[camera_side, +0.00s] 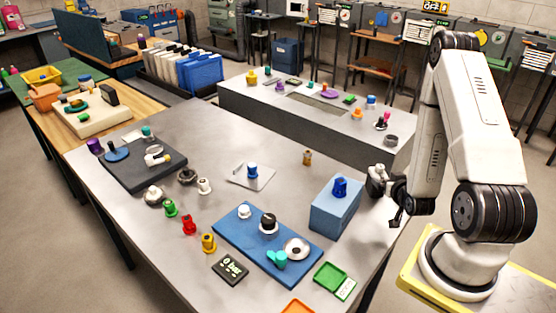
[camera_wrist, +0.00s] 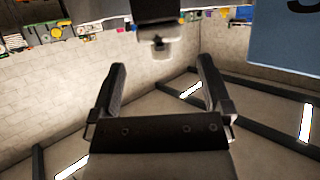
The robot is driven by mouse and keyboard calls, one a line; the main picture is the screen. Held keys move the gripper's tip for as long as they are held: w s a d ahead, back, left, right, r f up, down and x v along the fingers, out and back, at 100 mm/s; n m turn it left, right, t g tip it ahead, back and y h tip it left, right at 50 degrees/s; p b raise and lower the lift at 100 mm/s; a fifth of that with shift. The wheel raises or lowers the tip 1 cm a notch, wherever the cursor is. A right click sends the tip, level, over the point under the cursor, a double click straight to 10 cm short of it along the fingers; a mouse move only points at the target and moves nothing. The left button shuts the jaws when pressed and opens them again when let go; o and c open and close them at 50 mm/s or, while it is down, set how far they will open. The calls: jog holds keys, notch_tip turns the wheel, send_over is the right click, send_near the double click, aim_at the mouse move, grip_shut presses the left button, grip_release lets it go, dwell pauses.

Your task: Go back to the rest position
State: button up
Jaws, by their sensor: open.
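My gripper (camera_side: 397,208) hangs beside the right edge of the grey table (camera_side: 130,213), just right of the blue box (camera_side: 335,208) with a blue knob-like piece (camera_side: 340,187) on top. It touches nothing that I can see. In the wrist view my gripper (camera_wrist: 160,88) shows two dark fingers standing wide apart, with nothing between them. The wrist view looks at walls, shelving and light strips, with no table pieces in its grasp. The arm is folded, with its elbow high above the base.
A blue board (camera_side: 235,245) with several knobs lies at the table's front. Green, red and yellow pieces (camera_side: 189,224) stand left of it. A dark board (camera_side: 130,175) lies farther left. A long grey bench (camera_side: 240,105) stands behind. Floor shows between table and my base.

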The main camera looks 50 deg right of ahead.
jog(key=shift+w+r+n, duration=0.25)
jog(key=shift+w+n, duration=0.05)
jog(key=shift+w, duration=0.15)
jog(key=w+a+r+n+y, duration=0.1)
jog(key=w+a+r+n, duration=0.1)
jog(key=w+a, duration=0.1)
jog(key=w+a+r+n+y, duration=0.2)
jog(key=w+a+r+n, duration=0.1)
jog(key=w, duration=0.1)
jog(key=w+a+r+n+y, duration=0.2)
jog(key=w+a+r, duration=0.1)
jog(key=shift+w+a+g, duration=0.15)
jog(key=shift+w+g, duration=0.15)
jog(key=s+a+r+g+y, duration=0.2)
jog(key=s+a+g, duration=0.1)
jog(key=a, duration=0.6)
jog(key=s+a+r+n+g+y, duration=0.1)
jog(key=s+a+r+g+y, duration=0.1)
jog(key=a, duration=0.8)
jog(key=shift+s+g+y, duration=0.3)
jog(key=shift+s+g, duration=0.4)
jog(key=shift+s, duration=0.05)
jog(key=shift+r, duration=0.1)
